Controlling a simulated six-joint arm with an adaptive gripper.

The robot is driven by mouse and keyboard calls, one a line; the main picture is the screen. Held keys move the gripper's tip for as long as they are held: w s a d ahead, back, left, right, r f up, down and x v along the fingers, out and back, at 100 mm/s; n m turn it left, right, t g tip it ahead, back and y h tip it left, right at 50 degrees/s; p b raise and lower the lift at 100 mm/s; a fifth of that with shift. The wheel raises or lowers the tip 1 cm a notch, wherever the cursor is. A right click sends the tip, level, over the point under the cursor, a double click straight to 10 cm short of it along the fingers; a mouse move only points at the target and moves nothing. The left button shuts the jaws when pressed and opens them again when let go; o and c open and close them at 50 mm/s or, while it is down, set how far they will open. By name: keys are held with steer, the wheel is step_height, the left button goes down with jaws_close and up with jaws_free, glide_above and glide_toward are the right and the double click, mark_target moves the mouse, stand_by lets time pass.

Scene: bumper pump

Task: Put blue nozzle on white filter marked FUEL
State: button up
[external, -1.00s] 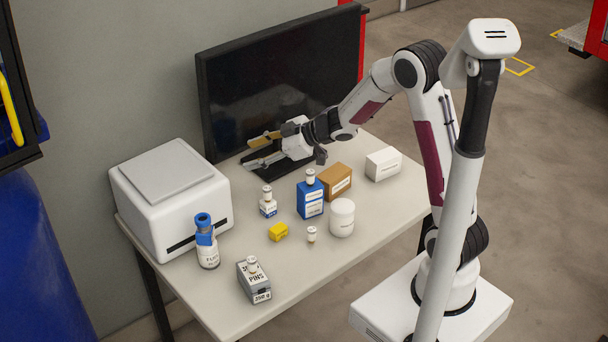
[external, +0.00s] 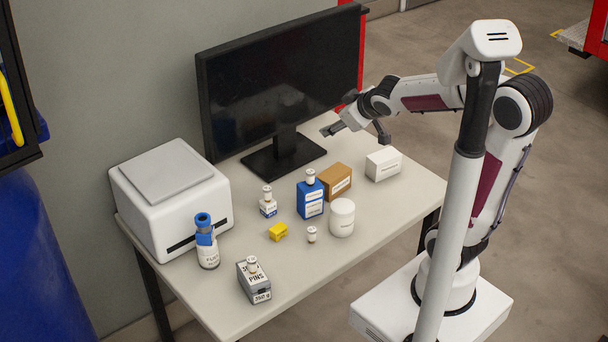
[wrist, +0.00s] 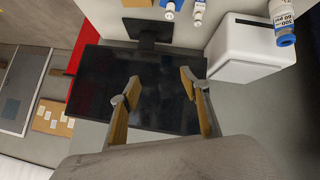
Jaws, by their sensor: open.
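A white cylinder (external: 208,257) with dark lettering, too small to read surely, stands upright at the front left of the table in the external view. A blue nozzle-like piece (external: 204,226) sits on its top, and the two look in line. The wrist view shows the white cylinder (wrist: 281,10) and its blue end (wrist: 285,40) at the top right corner. My gripper (external: 352,129) is open and empty, raised near the monitor's right side, far from them. Its two fingers also show apart in the wrist view (wrist: 160,83).
A black monitor (external: 285,75) stands at the table's back, a white printer-like box (external: 165,195) at left.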

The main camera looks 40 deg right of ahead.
steer(key=s+a+f+m+g, duration=0.1)
steer(key=s+g, duration=0.1)
steer(key=s, duration=0.8)
steer(key=s+a+f+m+g+y, duration=0.1)
steer(key=s+a, duration=0.1)
steer(key=s, duration=0.9)
steer(key=shift+a+f+m+g+y, duration=0.2)
steer(key=shift+m+g+y, duration=0.1)
steer(key=shift+m+g, duration=0.1)
